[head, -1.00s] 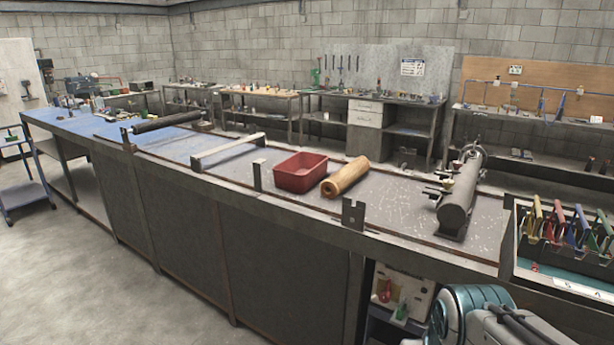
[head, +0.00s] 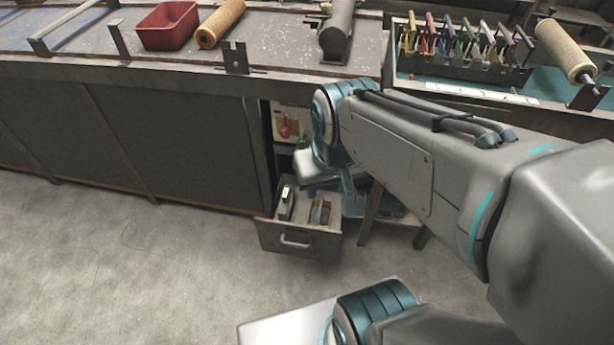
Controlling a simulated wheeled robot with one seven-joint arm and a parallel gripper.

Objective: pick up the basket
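The basket, seemingly the red open-topped tub (head: 167,28), sits upright on the workbench (head: 290,82) at the upper left of the head view. Nothing is seen touching it except the bench top. My arm reaches in from the right and bends in the middle of the view, well right of and nearer than the tub.
A tan roll (head: 221,22) lies close to the tub's right. A slotted metal bracket (head: 236,58) stands on the bench's front edge. A dark cylinder (head: 337,30) and a rack of coloured tools (head: 465,48) are further right. An open drawer (head: 300,238) juts out. The left floor is clear.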

